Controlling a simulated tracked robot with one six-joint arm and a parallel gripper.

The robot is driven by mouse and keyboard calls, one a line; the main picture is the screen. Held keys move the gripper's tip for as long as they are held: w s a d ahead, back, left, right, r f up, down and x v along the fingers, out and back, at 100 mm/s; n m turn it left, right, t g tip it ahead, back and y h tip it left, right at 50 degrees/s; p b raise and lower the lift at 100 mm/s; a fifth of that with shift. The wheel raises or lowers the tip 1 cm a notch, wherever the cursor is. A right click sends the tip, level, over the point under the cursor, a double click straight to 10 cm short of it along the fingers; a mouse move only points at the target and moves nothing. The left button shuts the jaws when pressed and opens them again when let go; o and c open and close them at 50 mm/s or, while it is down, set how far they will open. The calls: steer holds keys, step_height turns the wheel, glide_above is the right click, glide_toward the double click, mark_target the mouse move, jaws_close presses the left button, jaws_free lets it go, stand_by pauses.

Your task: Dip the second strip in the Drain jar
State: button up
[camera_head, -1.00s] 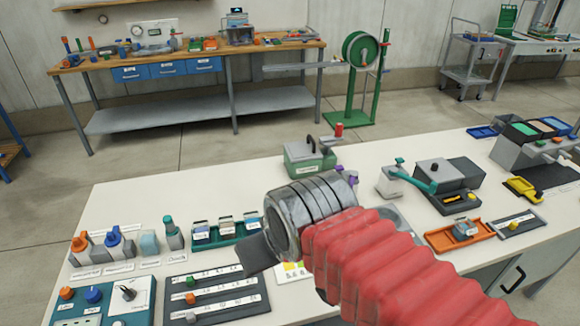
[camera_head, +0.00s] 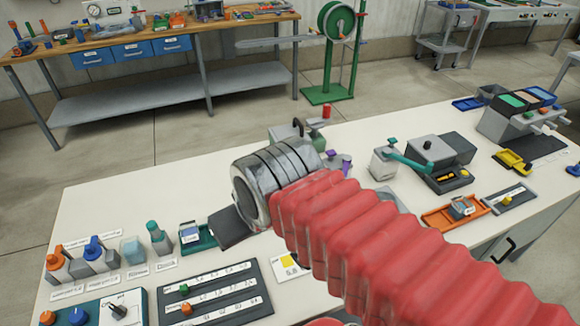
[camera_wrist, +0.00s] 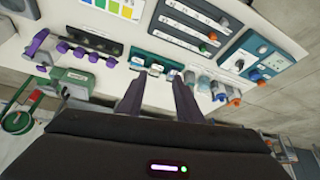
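A teal rack (camera_head: 205,243) with small labelled jars stands on the white table. One grey jar (camera_head: 190,235) shows at its left end in the head view; the rest is hidden behind my gripper (camera_head: 226,230). In the wrist view the rack (camera_wrist: 137,60) with its jars (camera_wrist: 156,68) lies just beyond and between my two fingers (camera_wrist: 159,88). The fingers are apart with no strip visible between them. The jar labels are too small to read, so I cannot tell which is Drain. Purple-handled pieces, possibly the strips, stand in a black holder (camera_wrist: 95,42) left of the rack.
Bottles and blue and orange valves (camera_head: 92,250) stand left of the rack. A slider panel (camera_head: 215,300) and a colour card (camera_head: 290,264) lie in front. A green box (camera_wrist: 75,78) with a handle is beside the purple pieces. The table's left back corner is clear.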

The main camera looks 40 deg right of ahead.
steer(key=o, duration=0.5)
steer(key=shift+w+d+r+m, duration=0.1)
steer(key=shift+w+d+m, duration=0.2)
steer(key=shift+w+m, duration=0.2)
steer(key=shift+c, duration=0.2)
steer(key=o, duration=0.5)
steer(key=w+d+m, duration=0.1)
steer(key=w+m, duration=0.1)
steer(key=w+d+m+g, duration=0.1)
steer(key=w+d+m, duration=0.1)
steer(key=shift+w+d+h, duration=0.1)
steer(key=shift+w+h, duration=0.05)
steer(key=shift+h, duration=0.15)
steer(key=w+d+f+m+g, duration=0.1)
steer(key=w+d+f+m, duration=0.2)
steer(key=w+d+m, duration=0.1)
steer(key=w+d+f+m+g, duration=0.2)
steer(key=w+d+f+m, duration=0.2)
steer(key=d, duration=0.5)
steer(key=w+d+f+m+g, duration=0.1)
steer(key=w+d+f+m, duration=0.3)
steer(key=d+m, duration=0.2)
steer(key=shift+w+d+m+g, duration=0.15)
steer(key=shift+w+m+g, duration=0.15)
steer(key=shift+m, duration=0.7)
steer(key=shift+s, duration=0.1)
steer(key=shift+f, duration=0.1)
steer(key=shift+f, duration=4.35)
